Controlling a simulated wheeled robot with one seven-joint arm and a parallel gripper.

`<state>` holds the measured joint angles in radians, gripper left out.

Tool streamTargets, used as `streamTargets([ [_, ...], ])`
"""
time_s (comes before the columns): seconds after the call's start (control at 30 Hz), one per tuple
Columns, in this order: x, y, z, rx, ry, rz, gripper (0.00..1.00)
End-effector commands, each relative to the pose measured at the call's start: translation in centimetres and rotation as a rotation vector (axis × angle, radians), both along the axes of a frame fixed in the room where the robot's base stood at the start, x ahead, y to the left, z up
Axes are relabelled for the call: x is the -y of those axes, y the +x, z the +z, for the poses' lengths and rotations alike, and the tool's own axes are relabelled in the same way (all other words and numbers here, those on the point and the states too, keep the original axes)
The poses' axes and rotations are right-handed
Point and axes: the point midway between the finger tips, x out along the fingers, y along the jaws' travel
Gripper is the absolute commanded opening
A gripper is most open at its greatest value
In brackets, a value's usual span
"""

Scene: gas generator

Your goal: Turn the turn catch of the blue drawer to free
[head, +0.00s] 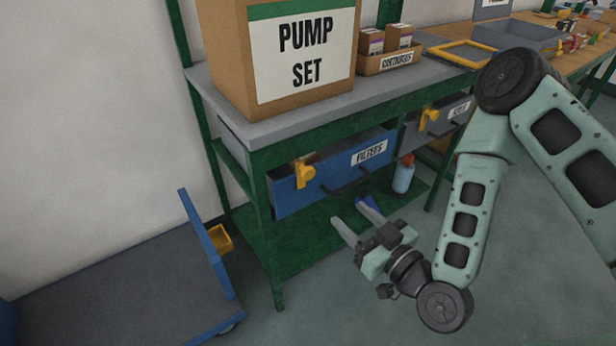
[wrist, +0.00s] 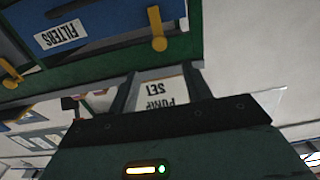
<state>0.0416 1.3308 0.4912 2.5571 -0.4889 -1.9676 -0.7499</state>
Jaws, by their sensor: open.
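The blue drawer (head: 330,180) is closed under the bench top, with a FILTERS label and a dark handle. Its yellow turn catch (head: 304,174) sits at the upper left of the drawer front. In the upside-down wrist view the catch (wrist: 157,30) is a long yellow piece with a round end, lying across the drawer's edge. My gripper (head: 350,215) is open and empty, below and to the right of the catch, apart from the drawer. Its fingers also show in the wrist view (wrist: 162,76), with nothing between them.
A grey drawer (head: 438,124) with its own yellow catch (head: 430,115) is to the right. The PUMP SET box (head: 300,60) stands on the bench. A blue bottle (head: 403,174) stands on the green lower shelf (head: 300,250). A blue cart (head: 130,285) is at left.

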Motion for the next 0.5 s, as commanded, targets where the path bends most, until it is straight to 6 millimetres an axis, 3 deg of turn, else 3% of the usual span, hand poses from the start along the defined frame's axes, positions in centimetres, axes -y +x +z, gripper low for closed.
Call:
streamTargets([
  [0.5, -2.1, 2.6, -0.3, 0.011, -0.006, 0.007, 0.49],
])
